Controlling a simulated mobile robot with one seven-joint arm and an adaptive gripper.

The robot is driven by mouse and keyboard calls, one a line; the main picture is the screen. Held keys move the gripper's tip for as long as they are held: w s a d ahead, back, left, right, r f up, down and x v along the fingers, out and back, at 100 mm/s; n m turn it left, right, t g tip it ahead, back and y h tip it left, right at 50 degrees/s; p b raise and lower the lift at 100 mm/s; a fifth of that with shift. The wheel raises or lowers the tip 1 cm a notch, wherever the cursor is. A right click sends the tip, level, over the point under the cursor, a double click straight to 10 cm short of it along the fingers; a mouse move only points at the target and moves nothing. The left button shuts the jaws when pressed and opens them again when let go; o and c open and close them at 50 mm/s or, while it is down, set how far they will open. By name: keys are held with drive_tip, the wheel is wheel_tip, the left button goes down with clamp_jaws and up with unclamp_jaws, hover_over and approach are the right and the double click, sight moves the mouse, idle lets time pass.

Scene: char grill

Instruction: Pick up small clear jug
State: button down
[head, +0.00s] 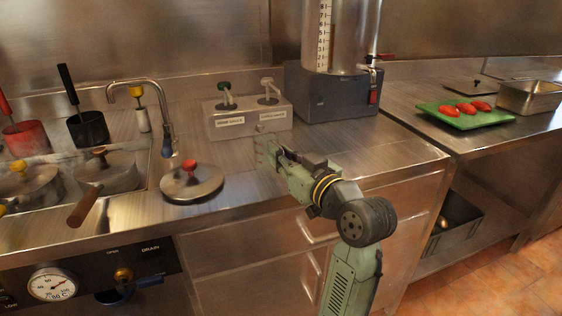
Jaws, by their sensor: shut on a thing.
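My gripper (265,148) reaches forward over the steel counter (240,186), just in front of the grey two-pump sauce dispenser. It is shut on a small, faint see-through thing at its fingertips, which I take to be the small clear jug. The jug's outline is hard to make out against the steel, and my fingers cover part of it. I cannot tell whether it touches the counter.
A round lid with a red knob (191,182) lies left of my gripper. The sauce dispenser (232,120) and a tall dispenser on a dark base (330,97) stand behind. Sink, faucet (163,115) and pots are left. A green board (464,118) with red food is right.

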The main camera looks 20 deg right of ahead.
drive_tip(key=shift+s+a+r+b, duration=0.1)
drive_tip(key=shift+s+r+b, duration=0.3)
drive_tip(key=shift+r, duration=0.4)
drive_tip(key=s+a+b, duration=0.2)
drive_tip(key=s+b, duration=0.1)
drive_tip(key=s, duration=0.4)
drive_tip(key=s+a+r+b, duration=0.1)
drive_tip(key=s+a+b, duration=0.1)
drive_tip(key=s+b, duration=0.2)
drive_tip(key=shift+s+r, duration=0.2)
drive_tip(key=shift+s, duration=1.65)
